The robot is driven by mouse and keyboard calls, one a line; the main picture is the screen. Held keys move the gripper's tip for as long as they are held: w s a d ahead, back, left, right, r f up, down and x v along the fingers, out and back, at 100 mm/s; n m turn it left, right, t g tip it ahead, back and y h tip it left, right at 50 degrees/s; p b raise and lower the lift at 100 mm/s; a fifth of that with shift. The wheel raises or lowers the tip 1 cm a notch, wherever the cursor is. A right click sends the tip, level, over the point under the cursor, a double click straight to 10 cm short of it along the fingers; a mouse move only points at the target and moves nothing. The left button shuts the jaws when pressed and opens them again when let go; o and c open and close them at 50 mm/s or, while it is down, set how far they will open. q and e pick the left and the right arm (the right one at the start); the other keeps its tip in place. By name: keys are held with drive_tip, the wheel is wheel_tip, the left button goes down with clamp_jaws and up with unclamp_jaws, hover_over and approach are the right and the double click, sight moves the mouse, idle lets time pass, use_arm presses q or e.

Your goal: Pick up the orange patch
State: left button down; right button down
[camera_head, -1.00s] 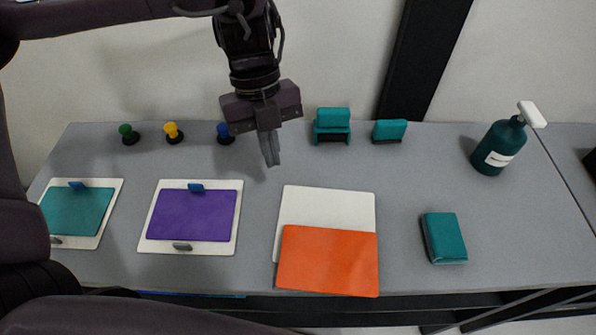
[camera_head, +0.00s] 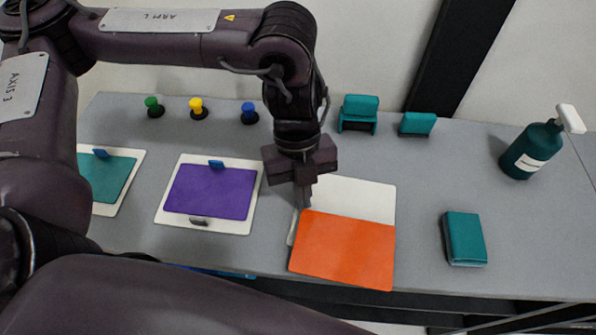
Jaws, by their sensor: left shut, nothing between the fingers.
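The orange patch (camera_head: 345,250) lies flat over the lower part of a white board (camera_head: 358,200) near the table's front edge. My left gripper (camera_head: 303,207) points down at the upper left corner of the orange patch, its fingers together with nothing between them. I cannot tell whether the fingertips touch the patch or the board. The gripper hides part of the board's left side. My right gripper is not in view.
A purple patch (camera_head: 210,191) and a teal patch (camera_head: 104,180) lie on white boards at left. Green, yellow and blue knobs (camera_head: 249,113) stand behind. Teal holders (camera_head: 358,113), a teal block (camera_head: 464,239) and a spray bottle (camera_head: 530,150) are at right. Grey table (camera_head: 420,180) is clear between.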

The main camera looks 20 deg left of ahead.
use_arm(q)
drive_tip(key=shift+s+d, duration=0.15)
drive_tip(key=shift+s+d, duration=0.7)
drive_tip(key=shift+s, duration=0.15)
drive_tip(key=shift+w, duration=0.1)
